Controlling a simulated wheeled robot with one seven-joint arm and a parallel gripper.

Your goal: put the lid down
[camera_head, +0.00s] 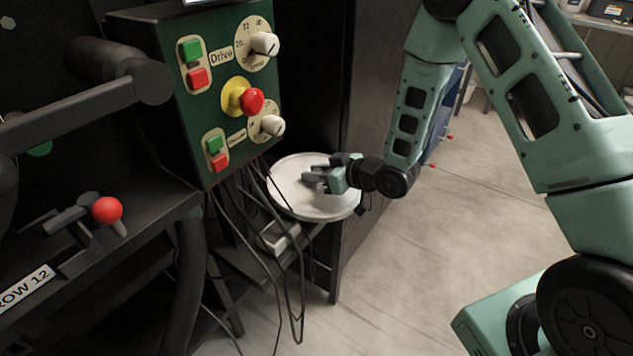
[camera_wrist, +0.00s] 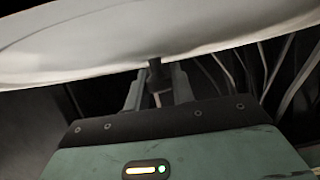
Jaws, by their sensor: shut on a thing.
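The lid (camera_head: 322,209) is a round, off-white disc beside the dark machine, right of the green control panel in the head view. It looks close to level there. My gripper (camera_head: 318,178) reaches over it from the right and is shut on its handle, which is mostly hidden by the fingers. In the wrist view the lid (camera_wrist: 130,35) fills the top of the picture as a broad pale band. My gripper (camera_wrist: 158,88) shows below it, its fingers closed around a dark, narrow part. I cannot tell whether the lid rests on anything underneath.
The green control panel (camera_head: 222,120) with knobs and buttons stands left of the lid. Black cables (camera_head: 285,245) hang just below and left of it. A small whitish box (camera_head: 279,237) sits under it. A red-knobbed lever (camera_head: 107,210) is farther left. Open floor (camera_head: 420,260) lies right.

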